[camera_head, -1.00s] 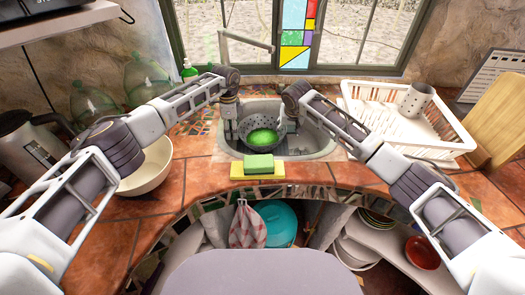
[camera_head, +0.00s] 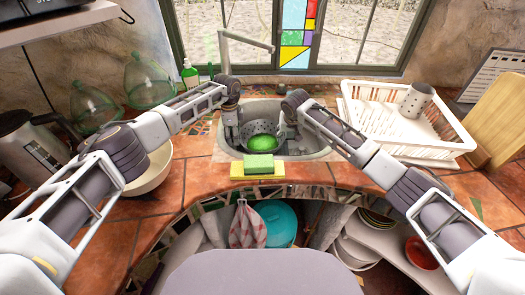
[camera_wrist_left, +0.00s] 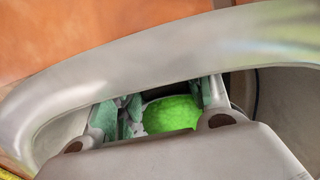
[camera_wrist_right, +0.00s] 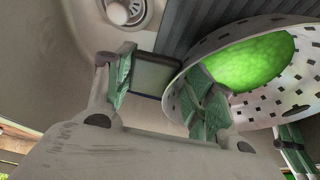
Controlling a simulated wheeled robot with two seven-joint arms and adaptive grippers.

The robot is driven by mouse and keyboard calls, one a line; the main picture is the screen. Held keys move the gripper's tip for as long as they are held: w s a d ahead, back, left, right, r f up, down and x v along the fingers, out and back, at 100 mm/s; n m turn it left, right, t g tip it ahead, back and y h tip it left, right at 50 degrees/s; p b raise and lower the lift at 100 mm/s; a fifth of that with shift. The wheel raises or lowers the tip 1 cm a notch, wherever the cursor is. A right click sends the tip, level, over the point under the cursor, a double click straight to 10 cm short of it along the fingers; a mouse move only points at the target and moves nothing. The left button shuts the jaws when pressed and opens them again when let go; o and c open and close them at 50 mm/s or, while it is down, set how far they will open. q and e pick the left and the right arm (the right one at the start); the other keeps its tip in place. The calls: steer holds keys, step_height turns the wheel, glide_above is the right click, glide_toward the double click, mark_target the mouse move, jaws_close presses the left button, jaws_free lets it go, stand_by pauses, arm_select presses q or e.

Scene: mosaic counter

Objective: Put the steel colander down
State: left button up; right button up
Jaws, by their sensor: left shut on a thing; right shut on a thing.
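The steel colander (camera_head: 258,127) is inside the sink (camera_head: 332,150), its lower front hidden by the sink's front edge. It holds a round green thing (camera_head: 263,143), which also shows in the left wrist view (camera_wrist_left: 172,113). My left gripper (camera_head: 230,132) is shut at the colander's left side; the left wrist view hides most of the grip. My right gripper (camera_head: 292,130) is shut on the colander's right rim, with the wall (camera_wrist_right: 292,103) between its fingers in the right wrist view. I cannot tell whether the colander touches the sink bottom.
A green and yellow sponge (camera_head: 259,165) lies at the sink's front edge. A white dish rack (camera_head: 440,150) with a steel cutlery holder (camera_head: 415,100) stands right. A cream bowl (camera_head: 155,172) is behind my left arm. The faucet (camera_head: 245,42) rises behind the sink.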

arm_select(q)
steer(key=shift+d+f, duration=0.25)
steer(key=shift+d, duration=0.15)
arm_select(e)
steer(key=shift+s+a+f, duration=0.15)
steer(key=shift+a+f, duration=0.25)
steer(key=shift+f, duration=0.15)
arm_select(q)
steer(key=o, duration=1.4)
arm_select(e)
steer(key=o, duration=1.3)
steer(key=shift+r, duration=0.1)
arm_select(q)
steer(key=shift+o, duration=0.3)
steer(key=shift+a, duration=0.2)
arm_select(e)
steer(key=shift+o, duration=0.3)
steer(key=shift+d, duration=0.2)
arm_select(q)
steer(key=shift+a+f, duration=0.15)
arm_select(e)
steer(key=shift+d, duration=0.15)
arm_select(q)
step_height(320, 180, up, 12)
arm_select(e)
steer(key=shift+r, duration=0.15)
steer(key=v, duration=1.1)
steer(key=shift+r, duration=0.3)
